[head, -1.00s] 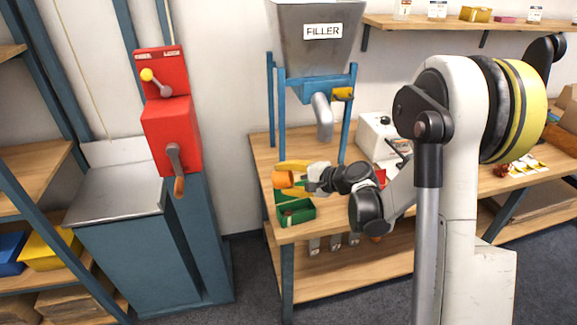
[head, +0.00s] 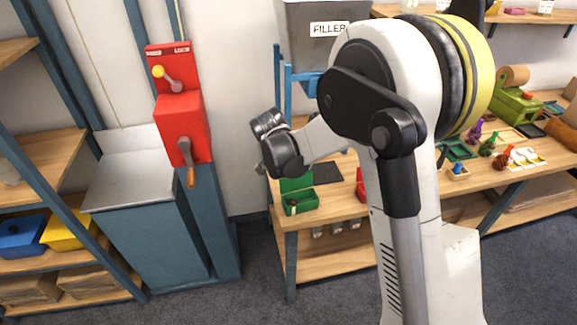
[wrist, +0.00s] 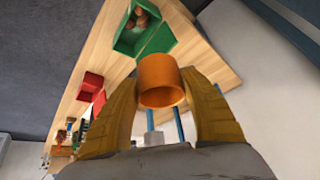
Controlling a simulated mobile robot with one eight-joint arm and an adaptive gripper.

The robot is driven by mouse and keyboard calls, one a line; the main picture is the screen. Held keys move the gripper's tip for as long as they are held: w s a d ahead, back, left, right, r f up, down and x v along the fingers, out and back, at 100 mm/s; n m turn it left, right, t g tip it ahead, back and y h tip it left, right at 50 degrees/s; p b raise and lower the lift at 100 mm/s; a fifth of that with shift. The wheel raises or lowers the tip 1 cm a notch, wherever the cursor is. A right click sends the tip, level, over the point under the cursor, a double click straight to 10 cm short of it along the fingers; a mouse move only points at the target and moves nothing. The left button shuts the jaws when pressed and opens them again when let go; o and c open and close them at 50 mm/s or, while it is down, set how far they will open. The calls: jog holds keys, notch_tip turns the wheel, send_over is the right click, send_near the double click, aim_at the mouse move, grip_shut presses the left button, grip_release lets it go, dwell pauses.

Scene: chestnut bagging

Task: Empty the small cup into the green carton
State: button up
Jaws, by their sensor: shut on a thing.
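The orange cup (wrist: 160,82) is between the two yellow fingers of my gripper (wrist: 160,78) in the wrist view. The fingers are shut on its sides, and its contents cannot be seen. The green carton (head: 308,204) stands open on the front left corner of the wooden bench. In the head view my wrist hides the fingers and the cup.
A grey FILLER hopper (head: 318,50) stands over the bench on blue posts. A red box (wrist: 91,86) lies on the bench near the green carton. A red crank machine (head: 182,125) is on the left. Floor shows between machine and bench.

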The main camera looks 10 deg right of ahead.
jog(key=shift+s+r, duration=0.15)
jog(key=shift+r, duration=0.15)
jog(key=s+r+p, duration=0.4)
jog(key=s+r, duration=0.1)
jog(key=r, duration=0.1)
jog(key=shift+s+d+r, duration=0.2)
jog(key=shift+s+r, duration=0.1)
jog(key=shift+s, duration=0.1)
